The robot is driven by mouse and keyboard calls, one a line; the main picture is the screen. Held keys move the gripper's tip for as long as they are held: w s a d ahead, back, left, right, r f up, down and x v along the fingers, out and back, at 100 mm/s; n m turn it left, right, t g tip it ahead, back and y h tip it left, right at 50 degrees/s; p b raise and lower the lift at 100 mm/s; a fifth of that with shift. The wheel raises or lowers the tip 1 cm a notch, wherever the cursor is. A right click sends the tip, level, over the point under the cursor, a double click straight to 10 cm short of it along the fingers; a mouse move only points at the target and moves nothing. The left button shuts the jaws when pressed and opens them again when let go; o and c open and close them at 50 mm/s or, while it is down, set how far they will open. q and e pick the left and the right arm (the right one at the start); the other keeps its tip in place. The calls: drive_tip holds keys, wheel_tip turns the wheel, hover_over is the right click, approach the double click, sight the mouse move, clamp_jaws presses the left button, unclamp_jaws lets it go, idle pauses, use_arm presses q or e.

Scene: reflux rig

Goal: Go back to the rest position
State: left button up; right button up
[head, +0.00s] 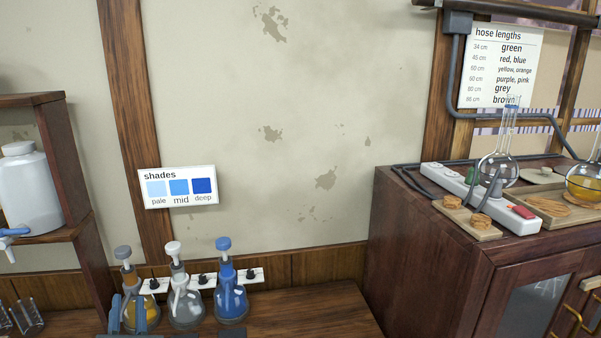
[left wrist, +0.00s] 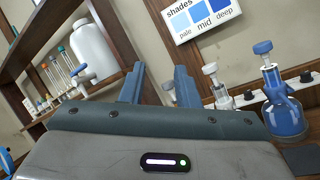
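My left gripper (head: 128,314) is low in the head view, in front of the bottle with amber liquid (head: 150,312) and partly hiding it. In the left wrist view the two fingers of my left gripper (left wrist: 160,85) stand apart, with nothing held between them. My right gripper is in neither view.
Beside the amber bottle stand a clear bottle (head: 185,308) with a white top and a blue bottle (head: 230,303). A shelf (head: 62,150) with a white jug (head: 28,190) is at left. A dark cabinet (head: 420,250) at right carries flasks and a power strip (head: 470,192).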

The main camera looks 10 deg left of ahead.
use_arm(q)
drive_tip(key=s+d+f+m+t+h, duration=0.1)
drive_tip(key=s+d+m+t+h, duration=0.15)
drive_tip(key=d+m+h, duration=1.65)
drive_tip(key=s+f+m+g, duration=0.4)
drive_tip(key=f+m+g, duration=0.4)
drive_tip(key=f+m, duration=0.35)
drive_tip(key=s+a+f+m+g+y, duration=0.3)
drive_tip(key=s+a+f+g+y, duration=0.2)
drive_tip(key=s+f, duration=0.25)
drive_tip(key=s+a+f+m+g+y, duration=0.2)
drive_tip(key=s+a+f+g+y, duration=0.25)
drive_tip(key=s+f, duration=0.3)
wheel_tip(320, 180, down, 33)
drive_tip(key=a+g+b, duration=0.2)
drive_tip(key=a+b, duration=0.1)
drive_tip(key=s+a+f+g+b, duration=0.1)
drive_tip(key=s+f+b, duration=0.1)
drive_tip(key=s+f, duration=1.7)
wheel_tip(320, 180, down, 3)
drive_tip(key=shift+s+r, duration=0.15)
drive_tip(key=shift+s, duration=0.05)
